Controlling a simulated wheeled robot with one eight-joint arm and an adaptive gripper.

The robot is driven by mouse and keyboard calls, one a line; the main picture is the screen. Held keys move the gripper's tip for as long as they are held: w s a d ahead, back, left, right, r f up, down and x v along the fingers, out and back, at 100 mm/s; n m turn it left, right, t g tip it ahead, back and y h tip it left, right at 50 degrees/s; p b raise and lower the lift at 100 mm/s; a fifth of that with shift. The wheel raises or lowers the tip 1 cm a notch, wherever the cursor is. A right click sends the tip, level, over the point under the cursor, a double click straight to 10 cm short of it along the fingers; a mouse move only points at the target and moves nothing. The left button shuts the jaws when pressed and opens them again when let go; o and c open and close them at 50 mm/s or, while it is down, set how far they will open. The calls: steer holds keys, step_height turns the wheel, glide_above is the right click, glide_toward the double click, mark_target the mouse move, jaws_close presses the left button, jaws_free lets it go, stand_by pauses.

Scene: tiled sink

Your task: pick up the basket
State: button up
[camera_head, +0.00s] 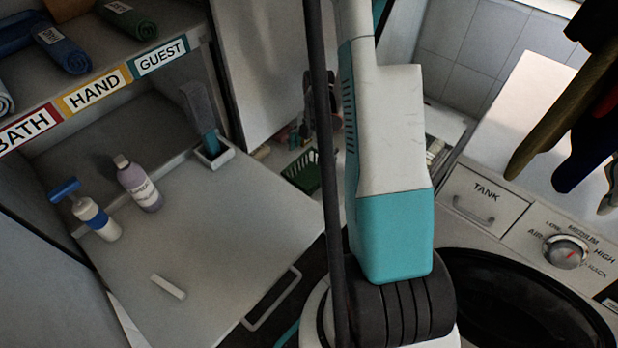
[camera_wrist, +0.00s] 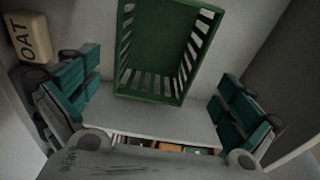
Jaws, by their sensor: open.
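The basket is dark green with slotted sides. In the head view the basket (camera_head: 303,171) stands small on the counter at the back, partly hidden behind my arm. In the wrist view the basket (camera_wrist: 171,52) fills the upper middle, its open inside facing the camera and empty. My gripper (camera_wrist: 160,100) is open, with one teal-padded finger at the left and one at the right. The basket lies between and beyond the two fingers, and I see no contact. The gripper is hidden in the head view.
A block lettered "OAT" (camera_wrist: 29,38) lies left of the basket. A row of small coloured items (camera_wrist: 165,146) shows below. In the head view, a washing machine (camera_head: 485,195) stands right, and a shelf with bottles (camera_head: 140,184) stands left.

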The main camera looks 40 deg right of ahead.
mark_target(308, 180)
steer(key=f+b, duration=0.1)
steer(key=f, duration=0.1)
steer(key=f+b, duration=0.1)
steer(key=f, duration=0.1)
steer(key=f+b, duration=0.1)
steer(key=f, duration=0.2)
steer(key=shift+w+a+f, duration=0.1)
steer(key=shift+w+a, duration=0.05)
steer(key=shift+a, duration=0.1)
steer(key=c, duration=0.9)
